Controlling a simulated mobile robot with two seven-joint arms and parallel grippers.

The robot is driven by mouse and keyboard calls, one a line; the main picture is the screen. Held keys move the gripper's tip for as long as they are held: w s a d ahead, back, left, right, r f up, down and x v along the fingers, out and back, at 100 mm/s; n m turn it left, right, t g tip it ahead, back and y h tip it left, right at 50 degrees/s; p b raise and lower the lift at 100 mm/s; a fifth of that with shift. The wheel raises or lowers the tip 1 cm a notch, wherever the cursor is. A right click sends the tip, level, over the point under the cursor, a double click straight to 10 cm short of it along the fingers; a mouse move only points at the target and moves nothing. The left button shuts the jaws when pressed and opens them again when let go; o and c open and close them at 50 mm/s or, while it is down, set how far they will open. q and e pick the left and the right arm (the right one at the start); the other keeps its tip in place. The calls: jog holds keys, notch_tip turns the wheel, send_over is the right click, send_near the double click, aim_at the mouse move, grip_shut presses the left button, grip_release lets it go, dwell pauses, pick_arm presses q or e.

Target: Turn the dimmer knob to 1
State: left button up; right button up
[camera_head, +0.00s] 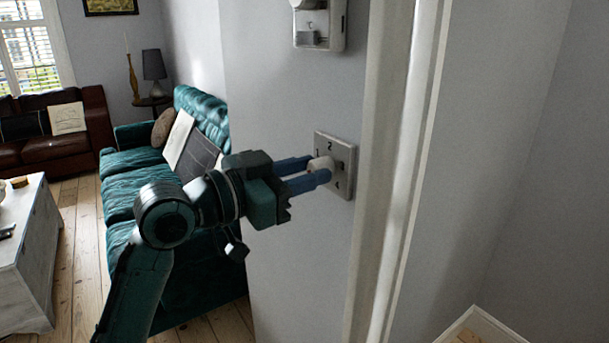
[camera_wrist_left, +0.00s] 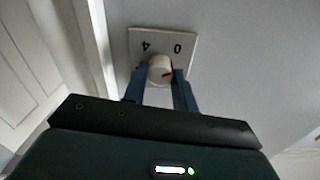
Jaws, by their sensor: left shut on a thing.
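The dimmer's square plate (camera_head: 344,183) is fixed on the grey wall, with the digits 1, 2 and 4 showing in the head view. In the left wrist view the plate (camera_wrist_left: 162,40) shows a 4 and a 0, upside down. The round white knob (camera_head: 320,165) stands out from the plate. In the left wrist view the knob (camera_wrist_left: 159,68) has a red mark on its right side. My left gripper (camera_head: 317,172) is shut on the knob, with one blue finger on each side; it also shows in the left wrist view (camera_wrist_left: 160,84). My right gripper is not in view.
A white door frame (camera_head: 392,170) runs just right of the plate. Another white wall device (camera_head: 320,25) is above it. A teal sofa (camera_head: 150,165) stands along the wall at left. A white table (camera_head: 30,255) is at far left.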

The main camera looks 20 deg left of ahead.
pick_arm(q)
jog(key=m, duration=0.7)
jog(key=shift+m, duration=1.1)
jog(key=o, duration=1)
jog(key=shift+c, duration=0.2)
